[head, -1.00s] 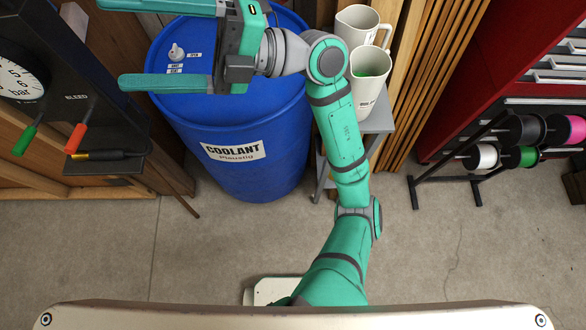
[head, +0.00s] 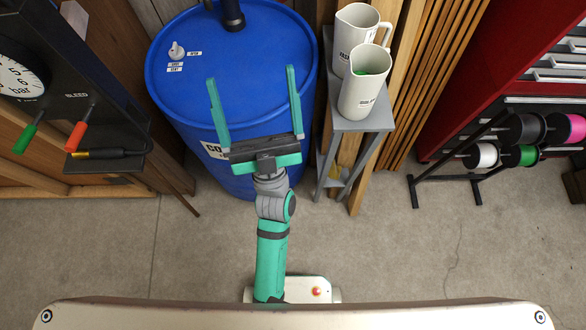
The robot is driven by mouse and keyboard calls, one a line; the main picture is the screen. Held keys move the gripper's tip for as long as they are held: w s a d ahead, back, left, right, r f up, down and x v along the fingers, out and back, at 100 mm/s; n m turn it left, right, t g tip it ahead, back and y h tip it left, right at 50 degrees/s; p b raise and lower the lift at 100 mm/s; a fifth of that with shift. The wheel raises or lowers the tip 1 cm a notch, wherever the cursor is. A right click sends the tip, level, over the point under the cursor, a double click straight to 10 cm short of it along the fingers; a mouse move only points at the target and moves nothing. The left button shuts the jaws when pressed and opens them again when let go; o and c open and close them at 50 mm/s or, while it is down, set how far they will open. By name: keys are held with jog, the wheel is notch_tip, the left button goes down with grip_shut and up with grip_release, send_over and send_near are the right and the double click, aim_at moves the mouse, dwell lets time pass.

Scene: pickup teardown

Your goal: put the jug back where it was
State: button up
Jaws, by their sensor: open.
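Two off-white jugs stand upright on a small grey stand (head: 372,121).
A gauge panel with green and red levers (head: 80,136) is at left. Wooden slats (head: 428,70) and a spool rack (head: 520,140) are at right. The front floor is open.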

jog(key=s+d+f+m+g+h, duration=0.2)
jog(key=s+f+g+h, duration=0.15)
jog(key=f, duration=0.55)
jog(key=s+d+f+m+g+h, duration=0.1)
jog(key=s+f+m+g+h, duration=0.2)
jog(key=f, duration=0.7)
jog(key=s+d+f+n+g, duration=0.2)
jog(key=s+f+g, duration=0.5)
jog(key=s+f, duration=0.4)
jog(key=shift+s+d+f+n+y, duration=0.25)
jog(key=shift+s+d+n+y, duration=0.15)
jog(key=shift+s+d, duration=0.5)
jog(key=shift+a, duration=0.1)
